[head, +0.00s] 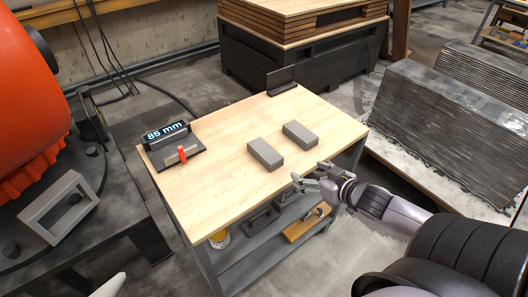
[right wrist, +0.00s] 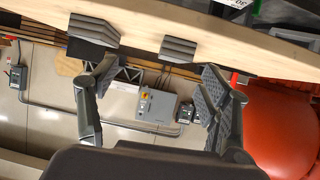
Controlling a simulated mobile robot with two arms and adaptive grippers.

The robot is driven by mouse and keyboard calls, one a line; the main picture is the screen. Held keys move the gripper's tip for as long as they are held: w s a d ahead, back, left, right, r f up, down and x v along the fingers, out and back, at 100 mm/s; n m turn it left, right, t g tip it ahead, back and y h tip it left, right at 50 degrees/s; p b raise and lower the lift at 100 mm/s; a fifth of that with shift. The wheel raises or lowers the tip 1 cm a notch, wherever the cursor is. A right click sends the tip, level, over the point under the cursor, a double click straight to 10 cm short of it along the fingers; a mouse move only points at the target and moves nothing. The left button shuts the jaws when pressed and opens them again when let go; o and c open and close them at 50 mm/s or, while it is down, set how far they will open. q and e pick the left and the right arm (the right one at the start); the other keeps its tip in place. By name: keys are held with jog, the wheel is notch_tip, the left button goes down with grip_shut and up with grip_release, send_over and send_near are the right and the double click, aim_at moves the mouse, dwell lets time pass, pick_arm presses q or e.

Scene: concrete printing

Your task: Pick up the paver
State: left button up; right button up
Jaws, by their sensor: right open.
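Two grey block pavers lie flat on the light wooden tabletop (head: 222,172). The nearer paver (head: 265,154) is left of the farther paver (head: 300,135), with a gap of bare wood between them. Both also show along the table edge in the right wrist view, one paver (right wrist: 94,30) at upper left and one paver (right wrist: 178,48) near the middle. My right gripper (head: 308,180) is at the table's near right edge, short of the pavers and touching neither. In the wrist view its fingers (right wrist: 156,80) are spread with nothing between them.
A display reading 85 mm (head: 166,134) stands on a dark plate with a red piece at the table's left. A dark upright bracket (head: 281,80) stands at the far edge. A layered concrete wall (head: 450,125) stands at right.

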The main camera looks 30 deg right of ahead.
notch_tip(320, 180, up, 3)
jog(key=a, duration=0.2)
jog(key=y, duration=0.1)
send_near(266, 151)
jog(key=w, duration=0.1)
jog(key=w+f, duration=0.1)
jog(key=w, duration=0.1)
jog(key=shift+f+t, duration=0.25)
jog(key=shift+t, duration=0.15)
jog(key=shift+x, duration=2.9)
pick_arm(q)
jog(key=shift+s+d+r, duration=0.1)
jog(key=shift+s+d, duration=0.15)
jog(key=shift+d, duration=0.3)
jog(key=shift+s+d+r, duration=0.1)
jog(key=shift+s+d, duration=0.15)
jog(key=shift+d, duration=0.3)
pick_arm(e)
jog(key=shift+s+a+f, duration=0.1)
jog(key=shift+a+f, duration=0.05)
jog(key=shift+c, duration=0.2)
grip_shut()
pick_arm(q)
jog(key=shift+a, duration=0.15)
